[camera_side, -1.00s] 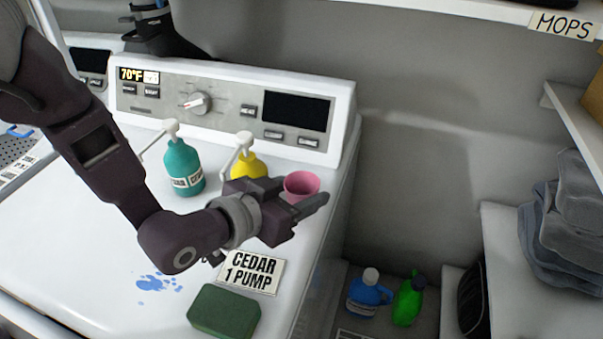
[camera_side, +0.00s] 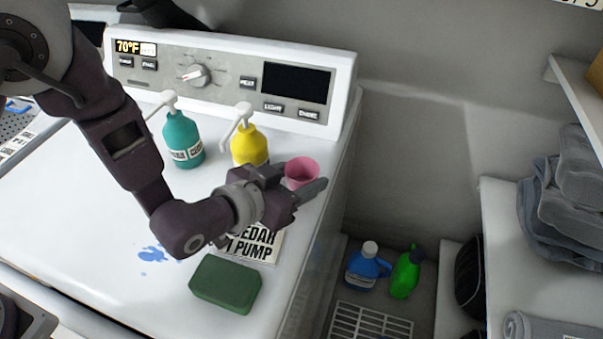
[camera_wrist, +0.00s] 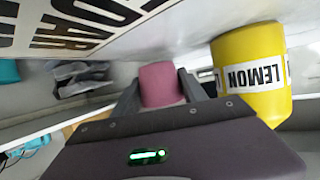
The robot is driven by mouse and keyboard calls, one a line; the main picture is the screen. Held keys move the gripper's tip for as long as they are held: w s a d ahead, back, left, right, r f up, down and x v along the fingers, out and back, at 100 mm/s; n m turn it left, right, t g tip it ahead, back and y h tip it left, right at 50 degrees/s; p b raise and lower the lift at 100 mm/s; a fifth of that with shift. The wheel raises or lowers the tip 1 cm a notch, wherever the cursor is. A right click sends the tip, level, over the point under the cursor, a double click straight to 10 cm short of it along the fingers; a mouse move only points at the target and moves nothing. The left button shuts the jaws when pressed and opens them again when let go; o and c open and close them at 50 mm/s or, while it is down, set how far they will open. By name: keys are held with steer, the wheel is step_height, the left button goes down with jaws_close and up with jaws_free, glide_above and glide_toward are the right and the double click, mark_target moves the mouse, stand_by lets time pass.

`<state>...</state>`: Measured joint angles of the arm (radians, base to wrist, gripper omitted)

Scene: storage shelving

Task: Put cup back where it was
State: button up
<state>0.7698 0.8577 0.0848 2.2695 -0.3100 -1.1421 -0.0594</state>
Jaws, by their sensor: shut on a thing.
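The pink cup (camera_side: 301,172) is upright near the right edge of the white machine top, to the right of the yellow bottle. My gripper (camera_side: 308,186) is shut on the cup, with a finger on either side. The wrist view also shows the cup (camera_wrist: 160,85) between the fingers of my gripper (camera_wrist: 157,92). I cannot tell whether the cup's bottom touches the machine top; my gripper hides its lower part.
A yellow pump bottle (camera_side: 250,146) marked LEMON and a teal pump bottle (camera_side: 184,141) stand behind my gripper. A green sponge (camera_side: 225,284), a CEDAR 1 PUMP sign (camera_side: 256,245) and a blue spill (camera_side: 152,254) lie in front. Blue and green bottles stand low at right.

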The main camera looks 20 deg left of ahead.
steer(key=shift+f, duration=0.5)
steer(key=o, duration=1.5)
steer(key=shift+f, duration=0.1)
